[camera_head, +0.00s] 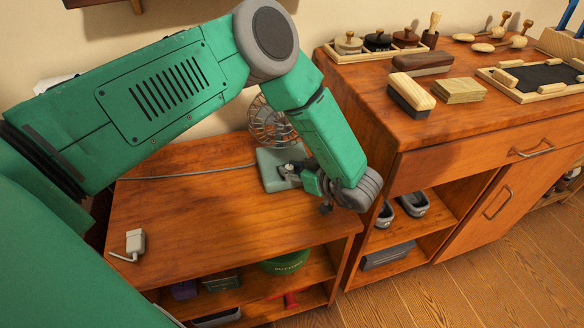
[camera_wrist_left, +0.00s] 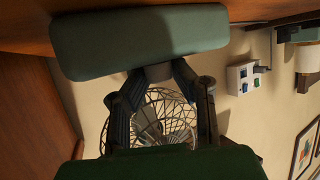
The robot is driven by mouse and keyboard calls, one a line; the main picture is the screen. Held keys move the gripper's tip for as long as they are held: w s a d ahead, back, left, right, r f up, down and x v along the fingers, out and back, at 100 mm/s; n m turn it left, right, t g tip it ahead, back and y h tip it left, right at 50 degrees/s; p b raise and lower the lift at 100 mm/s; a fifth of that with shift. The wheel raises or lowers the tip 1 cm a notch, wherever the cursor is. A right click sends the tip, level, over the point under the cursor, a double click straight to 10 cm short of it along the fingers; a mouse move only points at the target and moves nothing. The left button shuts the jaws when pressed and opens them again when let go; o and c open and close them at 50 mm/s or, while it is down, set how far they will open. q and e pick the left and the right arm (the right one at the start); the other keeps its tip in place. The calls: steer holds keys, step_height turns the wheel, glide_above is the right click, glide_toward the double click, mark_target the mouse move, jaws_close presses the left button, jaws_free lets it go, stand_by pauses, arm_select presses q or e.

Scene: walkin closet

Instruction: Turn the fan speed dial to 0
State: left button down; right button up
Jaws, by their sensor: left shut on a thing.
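The fan stands on the low wooden cabinet, with its round wire cage (camera_head: 272,122) behind a pale green base (camera_head: 270,170). My left gripper (camera_head: 287,168) reaches down from the right onto the base, and its dark fingers cover the dial in the head view. In the left wrist view the base (camera_wrist_left: 140,42) is at the top and the cage (camera_wrist_left: 162,125) lies between and beyond the fingers. The left gripper (camera_wrist_left: 160,74) is shut on the grey dial (camera_wrist_left: 159,72) at the base's edge. The dial's setting cannot be read. My right gripper is not in view.
The low cabinet top (camera_head: 190,215) is mostly clear; a white plug (camera_head: 135,243) lies at its left front. A grey cord (camera_head: 190,173) runs left from the fan. A taller dresser (camera_head: 360,85) with brushes stands right. A wall socket (camera_wrist_left: 243,80) shows in the wrist view.

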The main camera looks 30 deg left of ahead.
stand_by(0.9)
arm_select(q)
steer(key=c, duration=1.3)
jaws_free()
steer(key=shift+c, duration=0.2)
steer(key=v, duration=1.2)
